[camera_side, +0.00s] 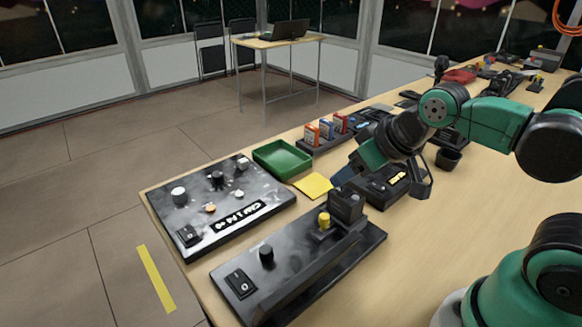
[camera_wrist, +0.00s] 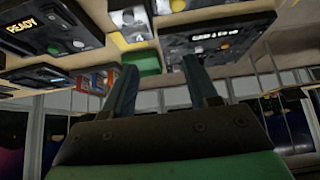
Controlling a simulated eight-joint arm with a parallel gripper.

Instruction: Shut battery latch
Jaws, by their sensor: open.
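No part is clearly marked as the battery latch, so I cannot tell which one it is. A black panel (camera_side: 255,262) at the front carries a rocker switch, a dark knob, a yellow knob (camera_side: 324,219) and a raised dark block (camera_side: 346,203) at its right end. My gripper (camera_side: 341,177) is just behind that block in the side view; whether they touch is unclear. In the wrist view my gripper (camera_wrist: 161,72) shows two spread dark fingers with nothing between them.
A marbled control panel (camera_side: 215,198) lies at the left, also seen in the wrist view (camera_wrist: 225,35). Behind are a green tray (camera_side: 282,157), a yellow card (camera_side: 314,185), a rack of coloured packs (camera_side: 325,132) and a black device (camera_side: 390,184). A black cup (camera_side: 448,159) stands right.

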